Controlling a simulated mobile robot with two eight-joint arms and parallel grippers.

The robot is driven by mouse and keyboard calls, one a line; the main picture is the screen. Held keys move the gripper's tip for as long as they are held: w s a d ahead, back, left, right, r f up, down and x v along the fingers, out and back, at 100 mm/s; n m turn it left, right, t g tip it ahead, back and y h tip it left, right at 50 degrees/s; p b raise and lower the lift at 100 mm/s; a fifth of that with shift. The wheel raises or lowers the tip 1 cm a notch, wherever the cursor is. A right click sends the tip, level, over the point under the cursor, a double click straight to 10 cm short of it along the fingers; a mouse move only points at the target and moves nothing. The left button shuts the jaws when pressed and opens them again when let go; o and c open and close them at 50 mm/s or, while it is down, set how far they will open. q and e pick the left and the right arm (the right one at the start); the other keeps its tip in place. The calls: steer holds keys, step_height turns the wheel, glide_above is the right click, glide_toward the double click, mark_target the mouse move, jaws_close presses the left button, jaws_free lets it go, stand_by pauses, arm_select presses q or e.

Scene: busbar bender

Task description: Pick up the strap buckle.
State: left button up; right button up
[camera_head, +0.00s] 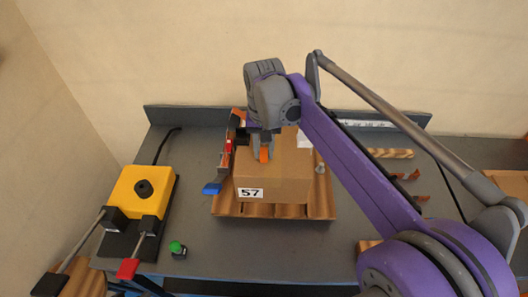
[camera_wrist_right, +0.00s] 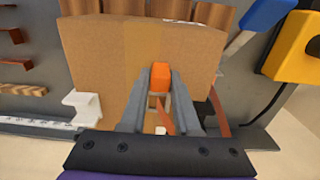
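The strap buckle, seen as a small orange block (camera_head: 263,155), is at the cardboard box (camera_head: 285,187) marked 57. It also shows in the right wrist view (camera_wrist_right: 160,77), between my right fingertips. My right gripper (camera_head: 262,148) reaches over the box from above. Its grey fingers (camera_wrist_right: 160,88) lie close against both sides of the orange block and appear shut on it. Whether the block is clear of the box cannot be seen. My left gripper is not in view.
The box stands on a wooden slatted pallet (camera_head: 227,206) on a grey bench (camera_head: 200,237). A yellow box with a black knob (camera_head: 143,188) and a green-topped item (camera_head: 177,248) are to the left. Copper pieces and a wooden strip (camera_head: 390,153) lie to the right.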

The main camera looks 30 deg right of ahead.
jaws_close()
